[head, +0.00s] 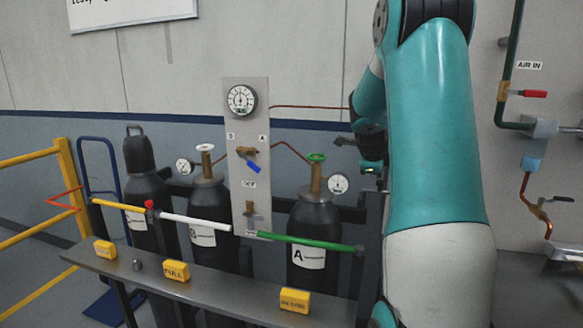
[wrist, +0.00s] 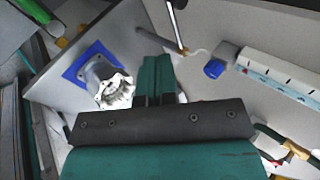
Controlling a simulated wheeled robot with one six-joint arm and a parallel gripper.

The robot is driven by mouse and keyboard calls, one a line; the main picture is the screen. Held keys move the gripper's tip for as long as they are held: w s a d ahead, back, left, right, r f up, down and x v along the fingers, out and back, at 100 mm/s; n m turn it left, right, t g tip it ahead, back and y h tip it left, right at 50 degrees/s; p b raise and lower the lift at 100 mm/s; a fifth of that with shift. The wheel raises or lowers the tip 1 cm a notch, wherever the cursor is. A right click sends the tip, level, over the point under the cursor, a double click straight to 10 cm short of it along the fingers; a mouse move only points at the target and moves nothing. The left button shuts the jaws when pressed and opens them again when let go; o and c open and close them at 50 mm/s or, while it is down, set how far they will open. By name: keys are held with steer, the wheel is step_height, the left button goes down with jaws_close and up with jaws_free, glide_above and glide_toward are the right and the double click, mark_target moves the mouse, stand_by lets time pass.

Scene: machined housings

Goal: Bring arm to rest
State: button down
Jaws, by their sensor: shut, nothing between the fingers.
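My teal arm rises on the right side of the head view and bends at the top. Part of the forearm is hidden behind the upper arm.
Gas cylinders, one marked A (head: 313,245), stand behind a shelf (head: 215,287) with yellow blocks. A yellow railing (head: 67,180) is at left. A pipe with a red-handled valve (head: 534,94) is at right. The wrist view shows a white socket strip (wrist: 280,75).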

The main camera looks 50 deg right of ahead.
steer(key=w+a+n+t+y, duration=0.1)
steer(key=w+a+n+y, duration=0.2)
steer(key=a+n, duration=0.55)
steer(key=w+a+n+t+y, duration=0.1)
steer(key=w+a+n+y, duration=0.2)
steer(key=a, duration=1.1)
steer(key=w+a+n+t+y, duration=0.1)
steer(key=w+a+n+y, duration=0.15)
steer(key=a+n, duration=0.7)
steer(key=s+a+n+g+y, duration=0.2)
steer(key=s+a+n, duration=0.7)
steer(key=a, duration=0.4)
steer(key=s+a+n+g+y, duration=0.2)
steer(key=s+a+n+g, duration=0.1)
steer(key=s+a+n, duration=0.7)
steer(key=a, duration=0.2)
steer(key=shift+a+r, duration=0.15)
steer(key=shift+a, duration=0.25)
